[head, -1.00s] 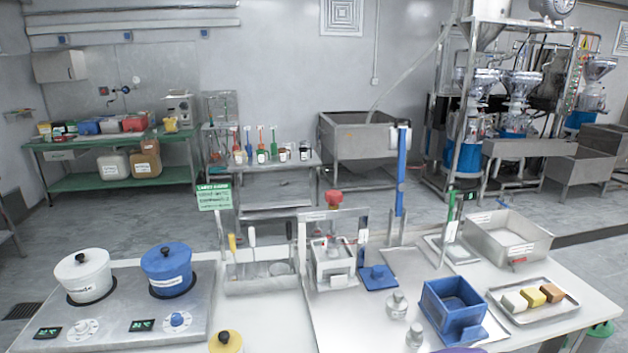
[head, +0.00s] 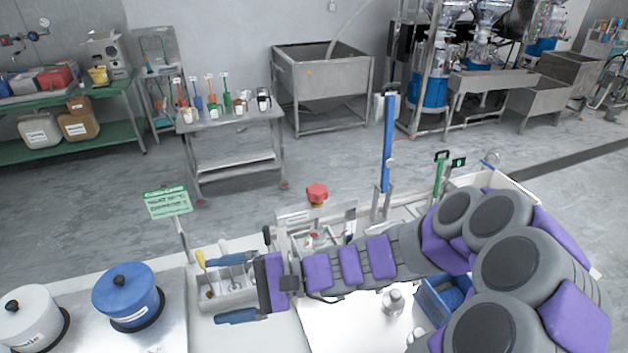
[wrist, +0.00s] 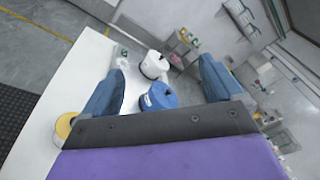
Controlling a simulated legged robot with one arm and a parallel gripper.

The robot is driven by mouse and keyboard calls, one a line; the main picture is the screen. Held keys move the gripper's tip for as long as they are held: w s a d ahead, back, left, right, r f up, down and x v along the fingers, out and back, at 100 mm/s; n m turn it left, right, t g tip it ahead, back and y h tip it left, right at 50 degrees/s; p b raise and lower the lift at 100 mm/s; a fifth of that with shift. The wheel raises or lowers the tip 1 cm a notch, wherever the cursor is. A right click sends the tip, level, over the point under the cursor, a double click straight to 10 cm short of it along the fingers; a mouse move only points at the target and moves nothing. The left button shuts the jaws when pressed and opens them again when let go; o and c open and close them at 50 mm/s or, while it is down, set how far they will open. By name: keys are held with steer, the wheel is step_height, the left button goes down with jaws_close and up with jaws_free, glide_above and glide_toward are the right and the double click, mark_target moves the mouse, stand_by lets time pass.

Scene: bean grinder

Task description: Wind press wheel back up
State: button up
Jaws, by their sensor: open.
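The red press wheel (head: 317,193) sits on top of the metal press frame (head: 300,216) in the middle of the bench in the head view. My arm crosses in front of the press and hides much of its lower part. In the wrist view my gripper (wrist: 160,65) is also open, facing the pots, and the wheel is not visible.
A blue pot (head: 128,296) and a white pot (head: 30,318) stand on the hotplate at left. A metal tool tray (head: 228,300) lies near my fingers. A tall blue lever (head: 388,140) rises right of the press.

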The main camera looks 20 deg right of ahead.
steer(key=w+d+m+t+h+p, duration=0.4)
steer(key=w+d+m+t+p, duration=0.1)
steer(key=w+d+m+t, duration=0.85)
steer(key=w+d+f+m+t+h+p, duration=0.1)
steer(key=w+d+f+m+h+p, duration=0.15)
steer(key=d+m+h, duration=0.55)
steer(key=m+h+b, duration=0.3)
steer(key=b, duration=0.2)
glide_toward(314, 185)
steer(key=w, duration=0.6)
steer(key=w+a, duration=0.1)
steer(key=w, duration=0.2)
steer(key=shift+w+f, duration=0.15)
steer(key=shift+w, duration=0.2)
steer(key=c, duration=1)
steer(key=shift+o, duration=0.2)
steer(key=shift+y, duration=0.3)
